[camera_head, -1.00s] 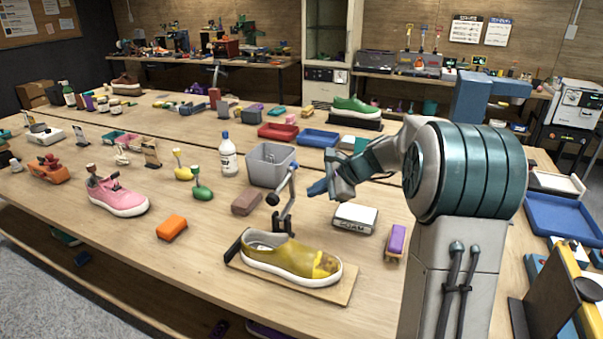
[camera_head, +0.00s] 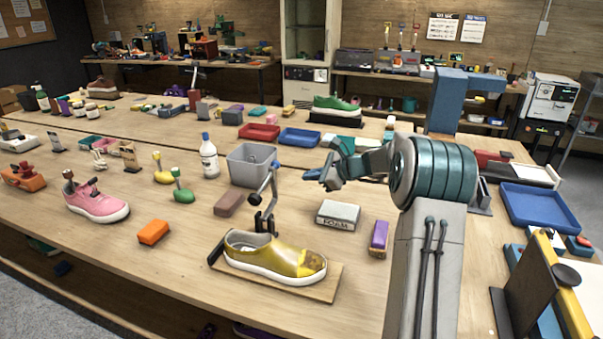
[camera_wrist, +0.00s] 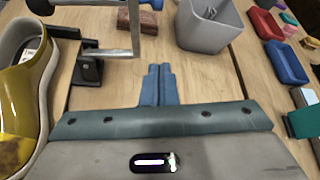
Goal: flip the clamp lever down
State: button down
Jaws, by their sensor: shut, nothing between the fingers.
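The clamp (camera_head: 263,222) stands behind a yellow shoe (camera_head: 275,254) on a wooden board (camera_head: 318,286). Its metal lever (camera_head: 273,181) stands up, with a small blue tip, and a dark knob sits at its left. In the wrist view the clamp's dark base (camera_wrist: 88,68) and a metal bar (camera_wrist: 110,52) are at upper left, with the lever's upper part cut off by the top edge. My gripper (camera_head: 312,176) is shut and empty, to the right of the lever and apart from it. Its blue fingers (camera_wrist: 160,72) are together in the wrist view.
A grey bin (camera_head: 248,168) stands close behind the clamp. A brown block (camera_head: 228,204) lies to its left. The table between the clamp and the white box is bare.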

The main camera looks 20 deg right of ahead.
jog(key=w+a+p, duration=0.2)
jog(key=w+a, duration=0.2)
jog(key=a, duration=0.3)
jog(key=shift+w, duration=0.35)
jog(key=shift+s+b, duration=0.15)
jog(key=shift+b, duration=0.35)
jog(key=shift+s+a+r+b, duration=0.1)
jog(key=shift+s+r+b, duration=0.05)
jog(key=shift+b, duration=0.15)
